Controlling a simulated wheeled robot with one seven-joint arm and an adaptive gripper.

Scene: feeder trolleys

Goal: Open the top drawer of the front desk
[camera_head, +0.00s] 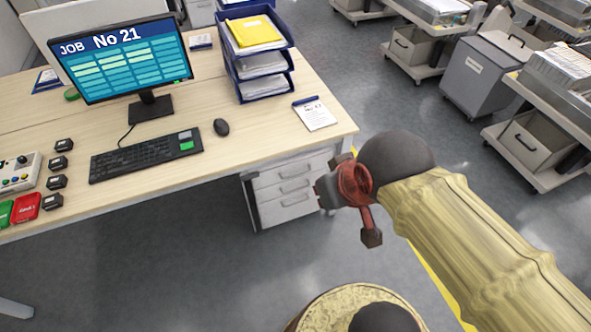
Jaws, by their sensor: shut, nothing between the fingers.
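The front desk (225,190) has a pale wood top and a white drawer unit under its right part. The top drawer (272,178) is the uppermost of several stacked fronts and looks closed, flush with those below. Each front has a slim grey handle. My gripper (326,192), reddish with dark parts, is just right of the drawer unit in the picture and overlaps its right edge. It is shut and empty. I cannot tell whether it touches the unit. The right end of the drawer fronts is partly hidden behind it.
On the desk are a monitor (128,58), a keyboard (145,152), a mouse (221,127), blue stacked trays (262,70) and a note sheet (316,115). Feeder trolleys (540,150) stand at the right. Grey floor is clear in front of the drawers.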

